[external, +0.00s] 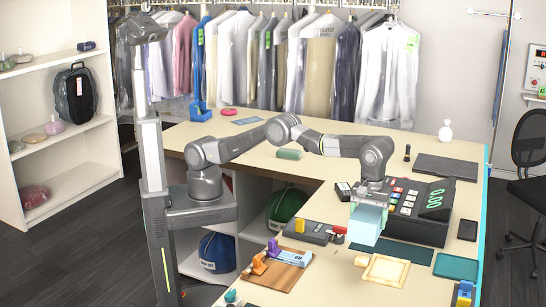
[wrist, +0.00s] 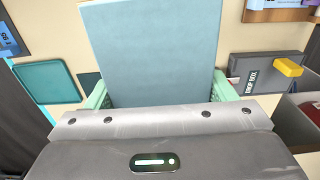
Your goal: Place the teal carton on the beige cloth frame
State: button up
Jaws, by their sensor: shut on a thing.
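The teal carton (external: 366,224) hangs below my gripper (external: 371,192), held above the counter. In the wrist view the carton (wrist: 152,48) fills the upper middle as a pale blue-teal face. The green fingers of my gripper (wrist: 158,92) press on its left and right sides. The beige cloth frame (external: 385,270) lies on the counter, below and slightly right of the carton in the external view, with a small handle at its left. The carton is apart from the frame. I cannot make out the frame in the wrist view, where the carton hides much of the counter.
A dark till (external: 425,208) stands close behind the carton. A teal tray (external: 456,267) lies right of the frame. A grey drop box (external: 308,231) with a yellow block and a wooden board (external: 275,272) with tools lie to the left. Garments (external: 320,60) hang at the back.

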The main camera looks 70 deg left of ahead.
notch_tip(320, 180, down, 9)
jog(key=shift+f+p, duration=0.2)
jog(key=shift+p, duration=0.5)
jog(key=shift+f, duration=0.1)
jog(key=o, duration=1.1)
jog(key=shift+f, duration=0.1)
notch_tip(320, 180, up, 12)
jog(key=shift+r+b, duration=0.2)
jog(key=shift+b, duration=0.35)
